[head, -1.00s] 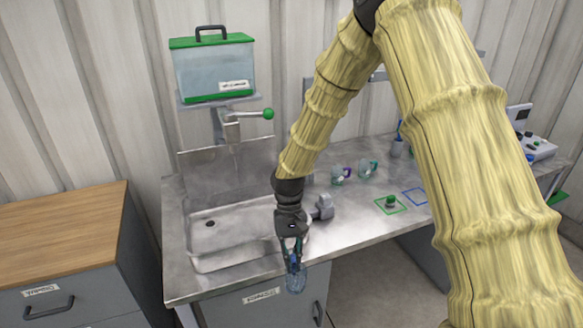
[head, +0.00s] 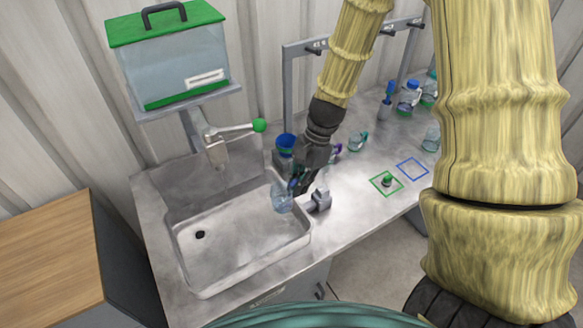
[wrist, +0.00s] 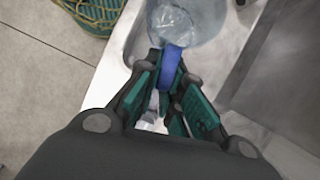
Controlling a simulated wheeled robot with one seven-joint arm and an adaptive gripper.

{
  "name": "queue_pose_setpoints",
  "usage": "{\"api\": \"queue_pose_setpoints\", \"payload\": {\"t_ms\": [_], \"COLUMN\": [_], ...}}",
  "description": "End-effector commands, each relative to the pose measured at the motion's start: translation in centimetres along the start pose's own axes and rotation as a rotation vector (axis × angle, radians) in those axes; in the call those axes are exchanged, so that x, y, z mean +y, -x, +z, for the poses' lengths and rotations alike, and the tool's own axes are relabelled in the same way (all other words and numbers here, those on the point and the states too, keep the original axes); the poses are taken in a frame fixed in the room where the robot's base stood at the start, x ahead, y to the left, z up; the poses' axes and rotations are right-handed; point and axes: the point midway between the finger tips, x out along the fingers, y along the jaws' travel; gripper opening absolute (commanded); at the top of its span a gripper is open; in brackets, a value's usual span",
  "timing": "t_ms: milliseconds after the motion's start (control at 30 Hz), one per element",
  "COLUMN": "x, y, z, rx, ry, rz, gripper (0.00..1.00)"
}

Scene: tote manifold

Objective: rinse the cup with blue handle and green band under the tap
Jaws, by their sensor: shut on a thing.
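My gripper (head: 297,182) is shut on the blue handle (wrist: 170,66) of a clear cup (head: 282,198). The cup hangs over the right end of the sink basin (head: 190,278), and in the wrist view the clear cup body (wrist: 185,20) shows beyond the fingertips. I cannot make out a green band on it. The tap (head: 214,150) stands behind the basin, left of my gripper, with a lever ending in a green knob (head: 259,125). The cup is apart from the tap, to its right and nearer the front.
A water tank (head: 175,65) with a green lid sits on a shelf above the tap. A grey fixture (head: 320,200) stands right of the basin. Other cups (head: 357,141) and bottles (head: 408,95) stand farther right. The basin's left part is clear.

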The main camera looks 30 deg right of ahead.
Motion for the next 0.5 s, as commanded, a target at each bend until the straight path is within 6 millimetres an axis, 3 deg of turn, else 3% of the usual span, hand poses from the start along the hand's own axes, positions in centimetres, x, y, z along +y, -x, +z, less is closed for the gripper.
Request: {"api": "queue_pose_setpoints", "payload": {"t_ms": [500], "x": [-2.3], "y": [-1.2], "z": [1.1], "rx": [0.001], "ry": [-0.006], "rz": [-0.002], "gripper": [0.0]}}
